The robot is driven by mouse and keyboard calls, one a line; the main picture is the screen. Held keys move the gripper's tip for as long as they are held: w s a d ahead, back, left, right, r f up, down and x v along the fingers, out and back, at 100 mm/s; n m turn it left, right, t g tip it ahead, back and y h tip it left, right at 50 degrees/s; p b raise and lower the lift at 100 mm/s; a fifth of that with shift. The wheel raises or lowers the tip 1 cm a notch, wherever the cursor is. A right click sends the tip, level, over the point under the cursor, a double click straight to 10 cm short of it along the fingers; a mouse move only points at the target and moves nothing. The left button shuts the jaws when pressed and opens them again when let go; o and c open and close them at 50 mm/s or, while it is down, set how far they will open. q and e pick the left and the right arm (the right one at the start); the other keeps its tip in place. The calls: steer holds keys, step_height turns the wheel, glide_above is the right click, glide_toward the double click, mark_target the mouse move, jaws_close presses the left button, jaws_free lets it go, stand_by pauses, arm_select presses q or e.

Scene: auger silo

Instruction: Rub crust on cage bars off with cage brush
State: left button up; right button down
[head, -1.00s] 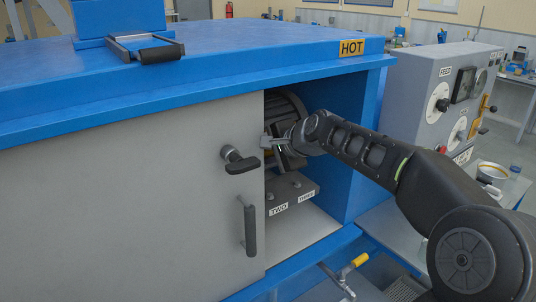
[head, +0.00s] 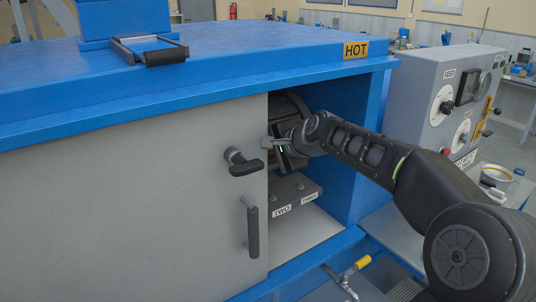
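My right arm reaches from the right into the open bay of the blue cabinet. My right gripper (head: 276,143) is at the bay's left side, close to the grey door's edge. It is small and partly dark, so I cannot tell whether it is open or shut, or whether it holds a brush. Behind it is a dark rounded part (head: 287,110), which looks like the cage; the arm and door hide much of it. I cannot make out bars, crust or the cage brush. My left gripper is not in view.
The grey door (head: 130,200) covers the cabinet's left part and has a black knob (head: 243,162) and handle (head: 252,227). A grey block (head: 292,194) labelled TWO sits below my gripper. A HOT sign (head: 355,50) marks the top edge. A control box (head: 440,95) stands right.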

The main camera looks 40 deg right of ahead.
steer(key=shift+w, duration=0.15)
steer(key=d+b, duration=0.1)
steer(key=d, duration=0.3)
steer(key=shift+b, duration=0.35)
stand_by(0.3)
